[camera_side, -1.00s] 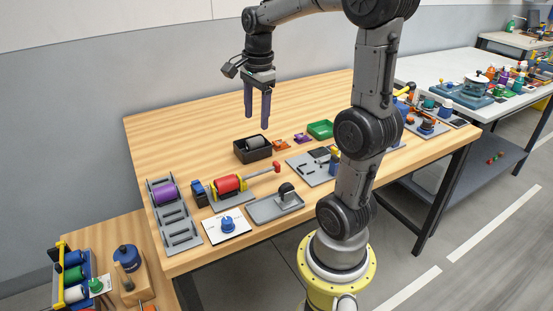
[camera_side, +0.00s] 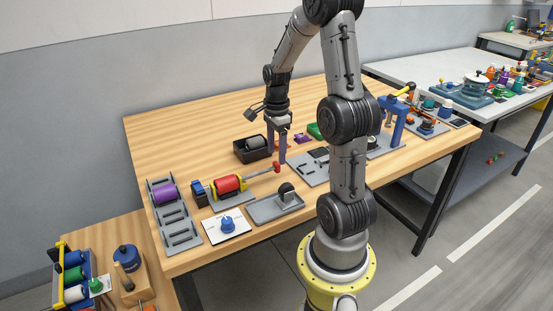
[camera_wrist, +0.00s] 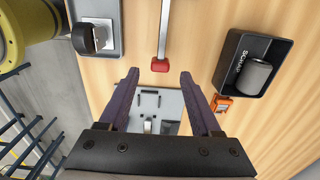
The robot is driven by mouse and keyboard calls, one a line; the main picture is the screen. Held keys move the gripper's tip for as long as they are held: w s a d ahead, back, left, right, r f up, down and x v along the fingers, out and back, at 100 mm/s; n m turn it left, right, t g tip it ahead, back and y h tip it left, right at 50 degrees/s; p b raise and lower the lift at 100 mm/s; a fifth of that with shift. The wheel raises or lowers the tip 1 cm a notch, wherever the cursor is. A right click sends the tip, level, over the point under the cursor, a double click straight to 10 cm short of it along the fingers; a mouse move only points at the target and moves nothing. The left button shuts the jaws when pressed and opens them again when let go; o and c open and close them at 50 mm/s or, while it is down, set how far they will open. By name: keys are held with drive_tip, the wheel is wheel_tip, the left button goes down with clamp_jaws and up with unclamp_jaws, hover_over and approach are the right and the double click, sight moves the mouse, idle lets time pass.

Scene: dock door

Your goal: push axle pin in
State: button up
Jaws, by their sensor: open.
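The axle pin (camera_side: 262,171) is a thin grey rod with a red knob (camera_side: 277,167) on its outer end. It sticks out to the right of a red roller (camera_side: 228,184) with yellow ends, held in a grey stand. In the wrist view the pin's rod (camera_wrist: 164,28) runs up and away, and its red knob shows just beyond my fingertips, roughly midway between them. My gripper (camera_side: 277,157) is open and points down close to the knob. In the wrist view my gripper (camera_wrist: 160,75) is empty. I cannot tell whether it touches the knob.
A black scrap bin (camera_wrist: 248,68) holding a grey cylinder stands to the right in the wrist view. A grey tray (camera_side: 276,207) with a black-topped part lies in front of the pin. A grey plate (camera_side: 308,170) sits right of the knob. The back of the table is clear.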

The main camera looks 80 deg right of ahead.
sight(276, 163)
drive_tip(key=shift+f, duration=1.6)
clamp_jaws()
